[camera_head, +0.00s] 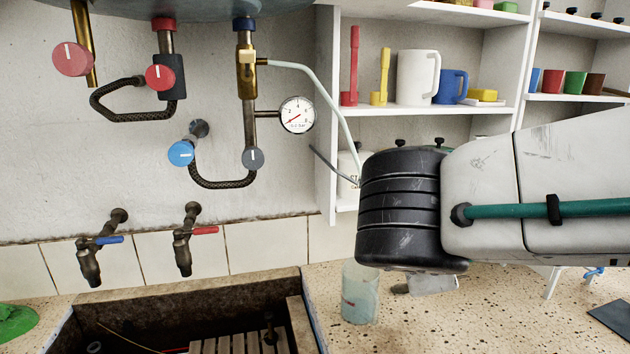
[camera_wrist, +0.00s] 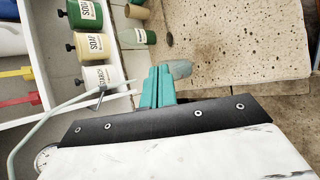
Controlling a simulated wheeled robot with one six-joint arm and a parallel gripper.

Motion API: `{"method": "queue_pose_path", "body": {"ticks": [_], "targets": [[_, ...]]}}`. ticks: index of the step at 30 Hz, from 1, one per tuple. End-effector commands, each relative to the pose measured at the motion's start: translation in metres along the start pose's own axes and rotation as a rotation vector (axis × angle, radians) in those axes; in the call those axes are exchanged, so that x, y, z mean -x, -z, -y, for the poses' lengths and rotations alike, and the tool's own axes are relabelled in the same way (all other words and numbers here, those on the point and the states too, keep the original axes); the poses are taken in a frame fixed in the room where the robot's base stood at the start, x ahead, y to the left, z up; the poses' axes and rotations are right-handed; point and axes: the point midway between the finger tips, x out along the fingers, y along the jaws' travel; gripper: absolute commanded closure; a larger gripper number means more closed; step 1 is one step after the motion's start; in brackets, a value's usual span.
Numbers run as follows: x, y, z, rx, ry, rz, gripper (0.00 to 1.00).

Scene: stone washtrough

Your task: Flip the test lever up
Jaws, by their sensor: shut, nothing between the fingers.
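A brass valve body (camera_head: 247,72) hangs on the pipe under the tank at the upper middle of the head view, with a pale hose (camera_head: 312,82) curving down right. I cannot tell for certain which part is the test lever. A thin grey rod (camera_head: 332,163) shows right of the pressure gauge (camera_head: 297,115), its right end hidden behind my wrist. In the wrist view the pale hose (camera_wrist: 42,121) passes left of my gripper (camera_wrist: 158,72), and the gauge (camera_wrist: 46,157) shows partly. My green fingers are shut and empty; my wrist hides them in the head view.
Shelves (camera_head: 425,108) with mugs and bottles stand behind my wrist. A glass jar (camera_head: 360,293) stands on the speckled counter (camera_head: 480,310) below it. The stone trough (camera_head: 180,310) is lower left, under two taps. Several valve knobs and bent hoses are at upper left.

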Motion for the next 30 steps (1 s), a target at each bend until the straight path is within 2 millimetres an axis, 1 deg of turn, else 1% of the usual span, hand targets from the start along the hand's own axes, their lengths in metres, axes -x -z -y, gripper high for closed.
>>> {"method": "queue_pose_path", "body": {"ticks": [1, 2, 3, 6, 9, 12, 15, 19, 21, 24, 30], "targets": [[-0.010, -0.021, 0.024, -0.148, 0.123, 0.023, 1.00], [-0.013, -0.030, 0.039, -0.241, 0.200, 0.034, 1.00], [-0.016, -0.040, 0.060, -0.369, 0.301, 0.050, 1.00], [-0.013, -0.057, 0.102, -0.665, 0.520, 0.091, 1.00], [-0.006, -0.065, 0.132, -0.934, 0.698, 0.124, 1.00], [0.002, -0.070, 0.149, -1.161, 0.826, 0.144, 1.00], [0.005, -0.077, 0.156, -1.319, 0.887, 0.151, 1.00], [0.003, -0.095, 0.159, -1.432, 0.876, 0.178, 1.00], [0.001, -0.101, 0.159, -1.465, 0.867, 0.190, 1.00], [0.000, -0.105, 0.159, -1.486, 0.862, 0.200, 1.00], [-0.001, -0.106, 0.159, -1.487, 0.862, 0.203, 1.00]]}}
